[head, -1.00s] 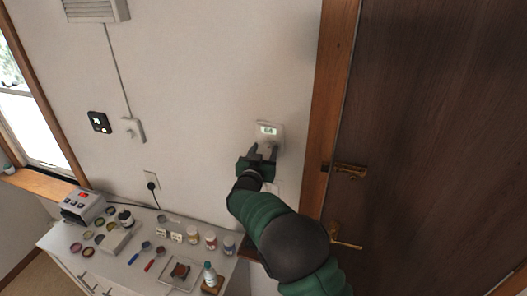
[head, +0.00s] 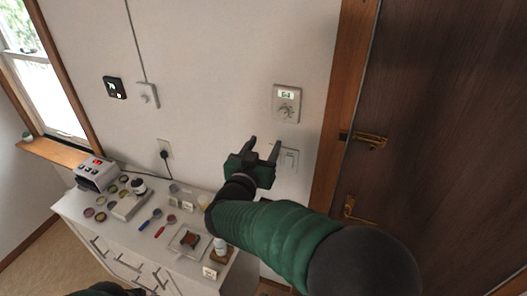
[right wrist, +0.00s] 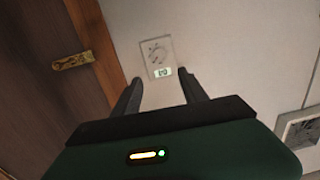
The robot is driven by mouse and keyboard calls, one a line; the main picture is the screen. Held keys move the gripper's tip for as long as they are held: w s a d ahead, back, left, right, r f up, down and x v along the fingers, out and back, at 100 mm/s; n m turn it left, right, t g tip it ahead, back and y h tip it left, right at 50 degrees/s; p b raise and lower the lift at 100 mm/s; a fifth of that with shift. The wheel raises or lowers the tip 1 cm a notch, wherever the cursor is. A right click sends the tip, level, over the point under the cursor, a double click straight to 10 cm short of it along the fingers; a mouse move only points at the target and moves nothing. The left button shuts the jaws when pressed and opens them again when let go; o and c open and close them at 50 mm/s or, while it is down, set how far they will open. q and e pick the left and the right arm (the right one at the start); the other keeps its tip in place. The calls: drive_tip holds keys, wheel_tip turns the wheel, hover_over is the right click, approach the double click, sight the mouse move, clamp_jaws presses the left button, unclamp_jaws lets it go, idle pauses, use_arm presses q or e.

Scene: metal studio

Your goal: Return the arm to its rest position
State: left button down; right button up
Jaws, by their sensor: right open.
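My right arm comes in from the lower right in the head view, green with a dark joint. My right gripper (head: 265,143) is open and empty, in front of the wall. A wall control with a small lit display and a dial (head: 286,103) is above and right of the fingertips, apart from them. In the right wrist view the same control (right wrist: 158,56) shows beyond and between the two open fingers (right wrist: 160,85). A white switch plate (head: 288,159) is just right of the gripper. My left gripper is not in view; a dark green part of mine shows at the bottom edge.
A white cabinet (head: 128,231) below holds jars, lids, tools and a grey device (head: 97,174). A brown door (head: 450,130) with brass latch (head: 369,140) and handle (head: 350,208) is on the right. A black thermostat (head: 115,88) is on the wall.

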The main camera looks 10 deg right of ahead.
drive_tip(key=shift+w+d+f, duration=0.1)
drive_tip(key=shift+w+d, duration=0.05)
drive_tip(key=shift+w, duration=0.05)
drive_tip(key=shift+f, duration=0.1)
drive_tip(key=s+f+n+g+y+b, duration=0.2)
drive_tip(key=f+n+y+b, duration=0.15)
drive_tip(key=f, duration=0.65)
drive_tip(key=s+f+n+g+y+b, duration=0.25)
drive_tip(key=f+y+b, duration=0.2)
drive_tip(key=f, duration=0.55)
drive_tip(key=s+d+f+g+b, duration=0.2)
drive_tip(key=s+d+f+g, duration=0.1)
drive_tip(key=s+f, duration=0.5)
drive_tip(key=s+d+f+g+y+b, duration=0.1)
drive_tip(key=s+f+g, duration=0.4)
drive_tip(key=s, duration=0.9)
wheel_tip(320, 180, down, 3)
drive_tip(key=shift+s+d+f+b, duration=0.15)
drive_tip(key=shift+d+b, duration=0.45)
drive_tip(key=shift+d, duration=0.55)
drive_tip(key=shift+d, duration=0.15)
